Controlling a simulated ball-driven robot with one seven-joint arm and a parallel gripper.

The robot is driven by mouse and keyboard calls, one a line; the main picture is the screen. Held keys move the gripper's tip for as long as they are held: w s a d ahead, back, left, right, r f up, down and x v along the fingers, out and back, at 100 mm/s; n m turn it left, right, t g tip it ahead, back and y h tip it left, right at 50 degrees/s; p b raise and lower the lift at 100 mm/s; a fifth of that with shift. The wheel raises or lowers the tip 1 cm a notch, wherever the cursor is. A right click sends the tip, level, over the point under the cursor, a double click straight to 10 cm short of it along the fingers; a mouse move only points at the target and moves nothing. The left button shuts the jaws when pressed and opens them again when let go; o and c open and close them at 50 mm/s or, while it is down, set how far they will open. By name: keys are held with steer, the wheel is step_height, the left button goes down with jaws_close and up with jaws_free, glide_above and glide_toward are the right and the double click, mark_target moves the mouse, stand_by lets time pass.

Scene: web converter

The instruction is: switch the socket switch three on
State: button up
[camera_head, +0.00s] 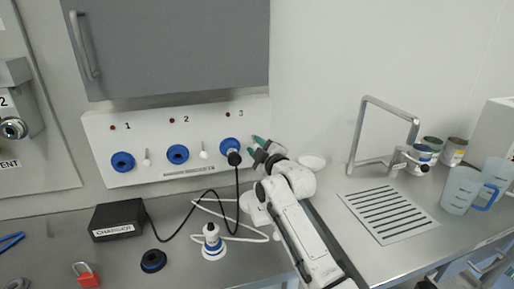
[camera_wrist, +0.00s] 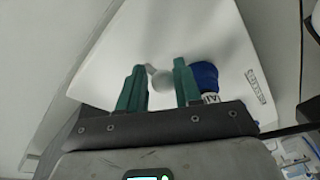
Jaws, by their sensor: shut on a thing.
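The white socket panel (camera_head: 185,125) on the wall carries the numbers 1, 2 and 3, each with a small red lamp, a blue socket and a lever switch. Socket three (camera_head: 229,146) has a plug (camera_head: 234,158) in it with a black cable. My gripper (camera_head: 260,142) is at the panel's right end, just right of socket three. In the wrist view its green fingers (camera_wrist: 160,87) stand on either side of switch three (camera_wrist: 182,76), a white lever with a rounded end. The gripper is shut on it. In the head view my gripper hides this switch.
A grey cabinet (camera_head: 175,45) hangs above the panel. On the counter below are a black charger (camera_head: 118,220), cables, a white and blue plug (camera_head: 213,242) and a red padlock (camera_head: 86,275). A tap (camera_head: 358,135) and drain grate (camera_head: 388,213) are at right.

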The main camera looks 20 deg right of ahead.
mark_target(256, 144)
steer(key=r+g+p, duration=0.1)
steer(key=p, duration=0.2)
steer(key=shift+s+r+g+p, duration=0.1)
steer(key=shift+r+g+p, duration=0.2)
steer(key=shift+g, duration=0.1)
steer(key=r+g+p, duration=0.1)
steer(key=g+p, duration=0.1)
steer(key=p, duration=0.1)
steer(key=shift+m+h, duration=0.3)
steer(key=shift+m, duration=0.1)
steer(key=g+p, duration=0.2)
steer(key=g, duration=0.1)
steer(key=shift+r, duration=0.4)
steer(key=shift+w+r+m+g, duration=0.1)
steer(key=shift+m+g, duration=0.05)
steer(key=shift+g, duration=0.55)
steer(key=shift+w+r+m+g, duration=0.1)
steer(key=shift+m+g, duration=0.05)
steer(key=shift+g, duration=0.55)
steer(key=o, duration=1)
steer(key=shift+r, duration=0.15)
steer(key=shift+o, duration=0.2)
steer(key=shift+r, duration=0.1)
